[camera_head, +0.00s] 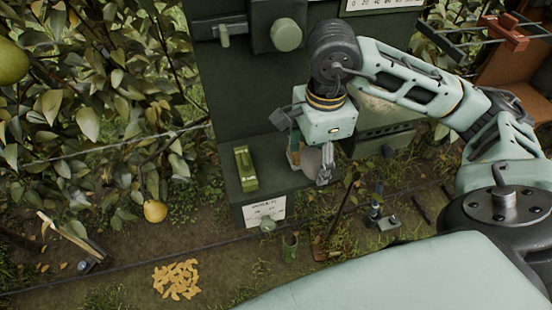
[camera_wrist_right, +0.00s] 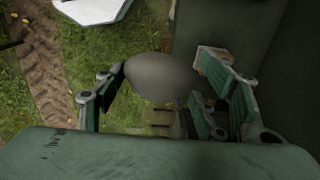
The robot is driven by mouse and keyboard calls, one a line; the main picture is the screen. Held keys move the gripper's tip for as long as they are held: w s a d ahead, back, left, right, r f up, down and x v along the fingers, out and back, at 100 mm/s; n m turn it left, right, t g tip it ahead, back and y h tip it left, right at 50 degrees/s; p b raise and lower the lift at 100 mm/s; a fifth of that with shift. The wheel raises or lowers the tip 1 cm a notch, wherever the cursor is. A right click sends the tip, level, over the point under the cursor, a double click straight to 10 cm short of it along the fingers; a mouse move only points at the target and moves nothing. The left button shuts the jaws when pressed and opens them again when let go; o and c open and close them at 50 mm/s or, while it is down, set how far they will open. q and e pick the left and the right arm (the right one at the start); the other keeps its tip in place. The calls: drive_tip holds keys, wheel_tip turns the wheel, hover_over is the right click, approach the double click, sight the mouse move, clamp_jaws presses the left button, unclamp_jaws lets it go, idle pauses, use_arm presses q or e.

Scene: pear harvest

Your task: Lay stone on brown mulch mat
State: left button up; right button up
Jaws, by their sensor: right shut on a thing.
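My right gripper (camera_head: 311,165) hangs above the low ledge of the dark green cabinet and is shut on a smooth grey stone (camera_head: 311,157). In the right wrist view the stone (camera_wrist_right: 160,77) is a grey oval between the green finger pads, held clear of the grass. I cannot clearly make out the brown mulch mat; a small brown patch (camera_head: 322,247) shows on the ground at the foot of a thin stem, but I cannot tell whether it is the mat. My left gripper is not in view.
A green box-like tool (camera_head: 245,170) lies on the cabinet (camera_head: 232,100) ledge, above a white label (camera_head: 265,212). Yellow chips (camera_head: 176,279) lie on the soil. A green cup (camera_head: 290,246) stands near the ledge. Thin hoses cross the ground.

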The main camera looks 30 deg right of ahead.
drive_tip(key=p, duration=0.3)
hover_over(271, 174)
wheel_tip(271, 174, down, 6)
drive_tip(key=shift+f, duration=0.1)
wheel_tip(271, 174, down, 4)
drive_tip(key=shift+r+p, duration=0.1)
drive_tip(key=shift+p, duration=0.75)
drive_tip(key=shift+f, duration=0.2)
drive_tip(key=shift+f, duration=0.1)
drive_tip(key=shift+f+b, duration=0.15)
drive_tip(key=shift+b, duration=0.15)
drive_tip(key=o, duration=1.4)
